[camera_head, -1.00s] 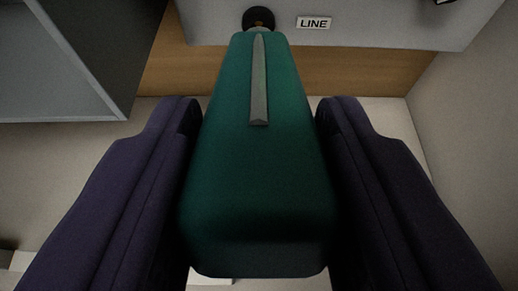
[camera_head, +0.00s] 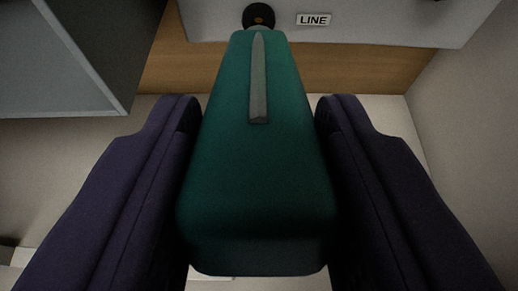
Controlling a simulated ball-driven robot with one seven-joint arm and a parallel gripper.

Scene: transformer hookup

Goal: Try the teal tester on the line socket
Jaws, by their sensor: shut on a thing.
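The teal tester (camera_head: 260,175) fills the middle of the view, with a grey ridge along its top and its narrower far end pointing up the picture. My gripper (camera_head: 258,115) is shut on it, one dark purple finger on each side. The line socket (camera_head: 258,15) is a round black part with a brownish centre on a pale grey panel, just beyond the tester's far end. The tester's tip is hidden behind its body, so I cannot tell whether it touches the socket. A "LINE" label (camera_head: 313,19) sits right of the socket.
The pale grey panel (camera_head: 390,22) spans the top, above a wooden strip (camera_head: 365,68). A grey box-like housing (camera_head: 65,60) stands at the upper left. A pale wall (camera_head: 470,130) is on the right. A small white object shows at the lower left.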

